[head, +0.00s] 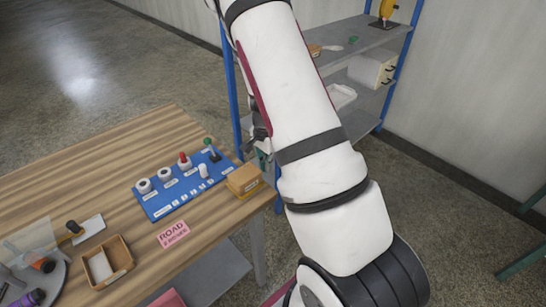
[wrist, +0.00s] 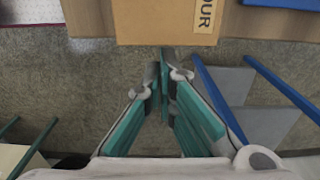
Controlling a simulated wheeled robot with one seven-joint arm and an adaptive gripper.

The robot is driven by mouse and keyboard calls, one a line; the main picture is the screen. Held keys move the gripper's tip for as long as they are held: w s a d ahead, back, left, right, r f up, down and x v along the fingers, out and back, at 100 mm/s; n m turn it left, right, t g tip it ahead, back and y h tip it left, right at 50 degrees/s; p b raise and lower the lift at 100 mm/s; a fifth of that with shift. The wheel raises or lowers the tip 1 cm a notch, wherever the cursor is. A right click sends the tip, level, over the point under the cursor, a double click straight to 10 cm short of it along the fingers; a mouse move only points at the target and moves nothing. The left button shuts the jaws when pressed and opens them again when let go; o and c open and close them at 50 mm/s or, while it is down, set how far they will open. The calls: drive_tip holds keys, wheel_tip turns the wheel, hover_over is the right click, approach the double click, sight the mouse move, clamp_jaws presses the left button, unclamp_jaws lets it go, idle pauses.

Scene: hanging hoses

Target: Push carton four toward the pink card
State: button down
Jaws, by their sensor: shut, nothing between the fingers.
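The carton (head: 244,181) is a small brown box on the table's right end, beside the blue panel. In the wrist view the carton (wrist: 165,22) fills the top middle, with "OUR" readable on its label. The pink card (head: 173,234), printed "ROAD", lies flat near the table's front edge, left of and nearer than the carton. My gripper (wrist: 165,62) is shut and empty, its teal fingers pointing at the carton's near side in the wrist view. The tips look close to it; I cannot tell whether they touch. In the head view my arm mostly hides the gripper.
The blue panel (head: 180,183) with knobs and a green-topped lever stands left of the carton. A wooden tray (head: 126,262) and a grey round stand (head: 55,283) are at the table's left front. A blue-posted shelf (head: 385,40) stands behind my arm. Bare wood lies around the pink card.

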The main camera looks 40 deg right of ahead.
sight(243, 175)
drive_tip(key=shift+a, duration=0.45)
drive_tip(key=shift+a, duration=0.1)
drive_tip(key=a, duration=0.4)
drive_tip(key=a+p, duration=0.1)
drive_tip(key=a, duration=0.7)
drive_tip(key=shift+s, duration=0.25)
drive_tip(key=shift+w+d, duration=0.1)
drive_tip(key=shift+d, duration=0.45)
drive_tip(key=d, duration=0.3)
wheel_tip(243, 175, up, 10)
drive_tip(key=shift+r, duration=0.1)
